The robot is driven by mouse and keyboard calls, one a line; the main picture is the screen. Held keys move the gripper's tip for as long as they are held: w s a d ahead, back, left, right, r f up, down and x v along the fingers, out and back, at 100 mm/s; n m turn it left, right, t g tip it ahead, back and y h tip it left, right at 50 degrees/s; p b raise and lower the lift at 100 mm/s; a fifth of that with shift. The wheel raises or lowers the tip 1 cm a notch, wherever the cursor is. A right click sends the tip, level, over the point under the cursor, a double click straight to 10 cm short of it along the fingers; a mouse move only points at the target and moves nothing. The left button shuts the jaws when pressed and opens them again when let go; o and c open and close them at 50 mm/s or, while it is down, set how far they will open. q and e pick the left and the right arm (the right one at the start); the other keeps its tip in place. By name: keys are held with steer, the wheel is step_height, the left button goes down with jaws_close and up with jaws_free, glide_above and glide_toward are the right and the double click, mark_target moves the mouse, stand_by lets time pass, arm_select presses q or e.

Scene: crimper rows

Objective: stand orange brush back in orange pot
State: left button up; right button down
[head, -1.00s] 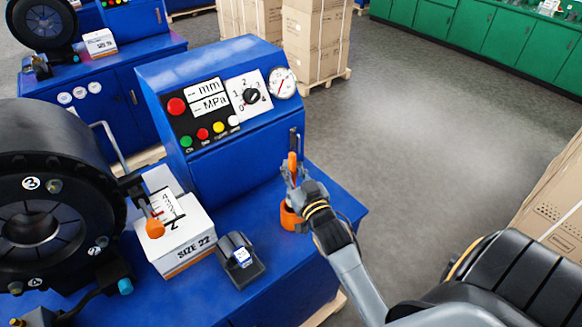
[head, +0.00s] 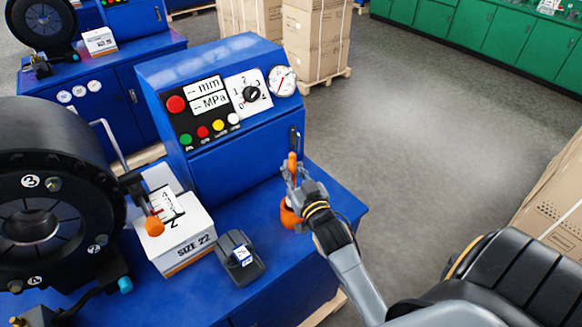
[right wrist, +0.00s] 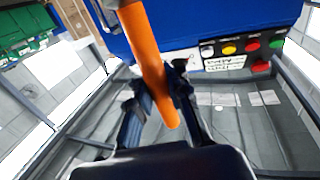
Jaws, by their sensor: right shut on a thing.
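The orange brush (head: 292,163) stands about upright in my right gripper (head: 296,178), with its orange handle showing above the fingers. In the right wrist view the handle (right wrist: 151,60) runs between the two fingers of the right gripper (right wrist: 157,95), which is shut on it. The orange pot (head: 290,215) stands on the blue bench right below the gripper, partly hidden by the gripper and wrist. The brush's lower end is hidden, so I cannot tell whether it is inside the pot. My left gripper is not in view.
A white box marked SIZE 22 (head: 183,243) and a dark block-shaped device (head: 240,258) stand on the blue bench (head: 262,212) left of the pot. The control panel (head: 212,100) rises behind. A large black crimper head (head: 50,200) is at the left.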

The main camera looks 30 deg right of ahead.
steer(key=shift+f+b, duration=2.5)
steer(key=shift+f, duration=1.1)
steer(key=c, duration=1.2)
jaws_free()
steer(key=shift+s, duration=0.15)
steer(key=s, duration=0.3)
steer(key=s+a, duration=0.1)
steer(key=s, duration=0.3)
steer(key=s+a, duration=0.1)
steer(key=s, duration=0.3)
steer(key=shift+s+a, duration=0.2)
steer(key=shift+s, duration=0.05)
